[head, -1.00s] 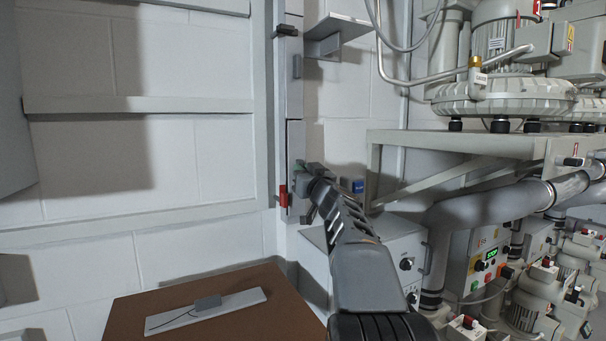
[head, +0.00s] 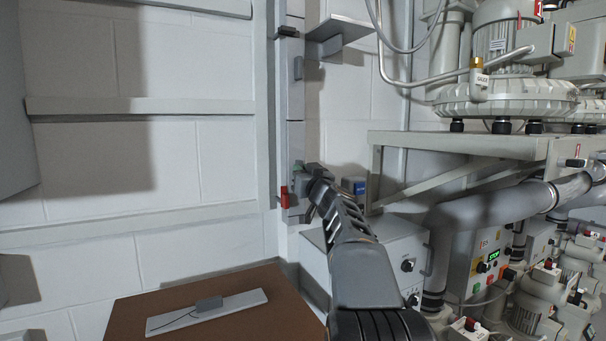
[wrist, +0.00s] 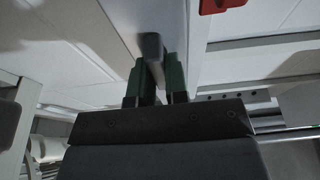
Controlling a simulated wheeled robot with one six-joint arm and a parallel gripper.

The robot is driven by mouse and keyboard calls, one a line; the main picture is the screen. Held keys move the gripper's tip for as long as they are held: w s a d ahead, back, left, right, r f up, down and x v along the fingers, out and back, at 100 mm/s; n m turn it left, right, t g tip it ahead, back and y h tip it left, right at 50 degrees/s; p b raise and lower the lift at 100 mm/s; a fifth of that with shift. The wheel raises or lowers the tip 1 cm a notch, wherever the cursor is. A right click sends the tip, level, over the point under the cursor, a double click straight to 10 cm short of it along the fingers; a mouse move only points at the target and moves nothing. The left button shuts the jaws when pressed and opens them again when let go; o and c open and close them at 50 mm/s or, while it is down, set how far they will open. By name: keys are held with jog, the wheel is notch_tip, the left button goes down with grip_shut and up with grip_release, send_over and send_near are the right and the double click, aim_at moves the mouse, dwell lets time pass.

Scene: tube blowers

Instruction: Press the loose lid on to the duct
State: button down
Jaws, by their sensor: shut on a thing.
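The duct (head: 281,100) runs upright on the wall, just right of the grey wall frame. A pale lid section (head: 296,137) lies along its lower part, in line with the section above; I cannot tell whether it is fully seated. My gripper (head: 299,168) is at this lower section. In the wrist view my green-padded fingers (wrist: 157,82) are shut on a dark grey grip (wrist: 152,46) that stands out from the pale lid face (wrist: 168,17). The fingers hide part of the grip and lid. A red catch (head: 285,197) sits at the duct's lower left edge; it also shows in the wrist view (wrist: 222,4).
A black catch (head: 288,31) and a grey grip (head: 297,67) are higher on the duct. A steel shelf frame (head: 450,145) with blowers and a grey box (head: 375,260) stand close to the right. A brown box top (head: 250,320) with a flat plate (head: 240,302) is below left.

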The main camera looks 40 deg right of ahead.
jog(key=shift+w, duration=0.1)
jog(key=c, duration=1.1)
grip_release()
jog(key=shift+o, duration=0.2)
jog(key=shift+f, duration=0.1)
jog(key=b+v, duration=0.3)
jog(key=v, duration=1)
jog(key=shift+s, duration=0.45)
jog(key=a+n+g+y+p, duration=0.2)
jog(key=a+g+y+p, duration=0.6)
jog(key=a+p, duration=1.1)
jog(key=s+a+f+g+h+p, duration=0.2)
jog(key=s+a+g+h+p, duration=0.3)
jog(key=s+g+p, duration=0.4)
jog(key=s+a+p, duration=0.1)
jog(key=s+p, duration=0.3)
jog(key=p, duration=0.1)
jog(key=shift+p, duration=0.4)
